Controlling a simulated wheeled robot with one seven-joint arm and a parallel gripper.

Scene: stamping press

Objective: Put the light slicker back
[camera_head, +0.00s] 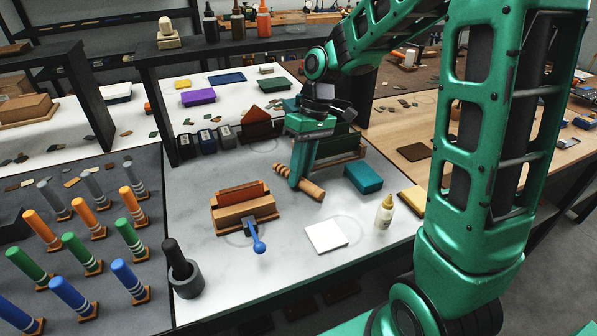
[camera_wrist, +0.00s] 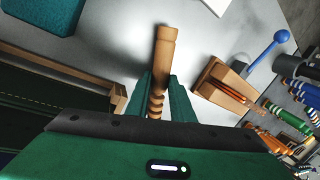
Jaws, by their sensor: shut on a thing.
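The light slicker, a pale wooden rod with rounded grooves along one end (camera_head: 313,190), is between the fingers of my gripper (camera_head: 297,180). In the wrist view the slicker (camera_wrist: 164,48) sticks out past the fingertips (camera_wrist: 166,98), its plain end outward and its grooved part between the green fingers. My gripper is shut on it. It lies roughly level, low over the grey worktop (camera_head: 290,222); I cannot tell whether it touches the top. The fingers hide part of the grooved end.
A wooden block with an orange-brown insert and blue ball lever (camera_head: 258,242) stands left. A dark pestle and mortar (camera_head: 184,278) is at front left. A wooden-edged dark holder (camera_head: 345,156) stands behind.

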